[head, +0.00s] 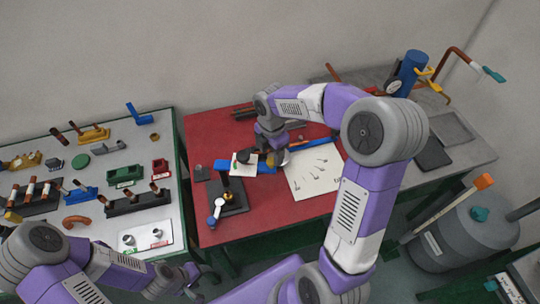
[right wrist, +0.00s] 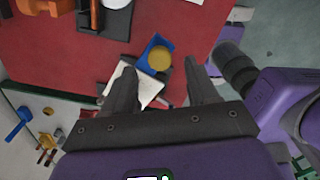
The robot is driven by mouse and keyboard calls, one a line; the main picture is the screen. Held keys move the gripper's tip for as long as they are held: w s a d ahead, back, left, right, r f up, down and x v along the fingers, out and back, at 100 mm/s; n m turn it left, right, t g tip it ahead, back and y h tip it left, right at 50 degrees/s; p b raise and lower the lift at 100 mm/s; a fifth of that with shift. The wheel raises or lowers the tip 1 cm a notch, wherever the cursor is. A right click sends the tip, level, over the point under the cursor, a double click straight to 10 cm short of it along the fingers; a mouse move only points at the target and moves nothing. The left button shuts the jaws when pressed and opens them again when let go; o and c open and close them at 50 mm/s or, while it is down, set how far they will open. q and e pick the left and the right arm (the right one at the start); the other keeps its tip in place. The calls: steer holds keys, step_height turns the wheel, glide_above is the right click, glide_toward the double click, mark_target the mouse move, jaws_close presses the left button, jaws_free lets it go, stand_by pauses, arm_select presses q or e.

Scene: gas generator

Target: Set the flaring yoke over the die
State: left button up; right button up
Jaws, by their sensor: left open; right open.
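My right gripper (head: 270,158) is over the red table, pointing down beside a white card (head: 240,170). In the right wrist view my right gripper (right wrist: 160,82) is open, with nothing held between its fingers. Beyond and between the fingers are a blue piece with a round yellow disc (right wrist: 159,59) and the white card (right wrist: 146,88). A black base with a brass-coloured upright (head: 228,197) stands left of the gripper; I cannot tell for certain which piece is the yoke or the die. My left gripper (head: 190,277) is low at the front, partly hidden and away from the table pieces.
The red table (head: 205,130) also holds a large white sheet with small items (head: 312,172). A pale table (head: 95,180) with several tools stands left. A grey bench (head: 460,155) and a grey tank (head: 460,245) are right.

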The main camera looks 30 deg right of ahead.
mark_target(271, 160)
steer(key=shift+f, duration=1.65)
steer(key=shift+c, duration=0.3)
jaws_close()
